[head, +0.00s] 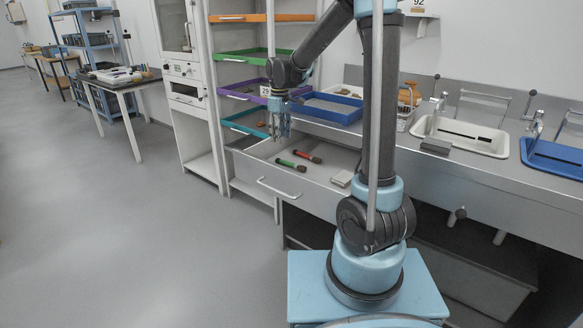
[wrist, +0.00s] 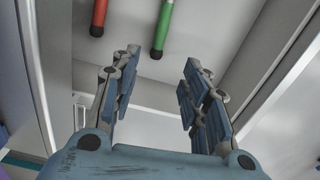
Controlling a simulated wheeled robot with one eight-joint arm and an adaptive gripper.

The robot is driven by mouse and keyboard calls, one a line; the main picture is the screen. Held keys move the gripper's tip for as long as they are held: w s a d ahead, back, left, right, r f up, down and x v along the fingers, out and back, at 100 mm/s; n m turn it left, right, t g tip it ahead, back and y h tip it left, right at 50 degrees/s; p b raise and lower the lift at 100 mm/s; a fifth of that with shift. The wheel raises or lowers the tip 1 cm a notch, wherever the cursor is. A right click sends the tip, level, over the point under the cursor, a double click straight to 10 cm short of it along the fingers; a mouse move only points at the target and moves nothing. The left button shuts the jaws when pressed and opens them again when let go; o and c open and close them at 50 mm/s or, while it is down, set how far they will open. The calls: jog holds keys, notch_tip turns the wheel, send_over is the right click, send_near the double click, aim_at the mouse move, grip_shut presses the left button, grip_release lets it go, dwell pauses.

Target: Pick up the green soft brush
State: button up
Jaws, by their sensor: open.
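The green soft brush (head: 291,165) lies in the open drawer under the counter, with a green handle and dark ends. In the wrist view the green brush (wrist: 162,28) shows at the top, with its dark tip pointing towards my gripper and its far end cut off. My gripper (head: 279,130) is above the drawer. In the wrist view my gripper (wrist: 158,68) is open and empty, its fingers apart, with the green brush beyond them and not between them.
A red-handled brush (head: 307,156) lies beside the green one; it also shows in the wrist view (wrist: 99,18). A pale block (head: 342,179) lies at the drawer's right. The drawer's front wall (head: 283,188) and sides enclose them. A shelf with coloured trays (head: 240,89) stands behind.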

send_over(281, 160)
notch_tip(281, 160, down, 6)
jog(key=shift+r, duration=0.1)
jog(key=shift+d+f, duration=0.2)
jog(key=shift+f, duration=1.1)
jog(key=shift+d+f, duration=0.15)
jog(key=shift+f, duration=1.15)
grip_shut()
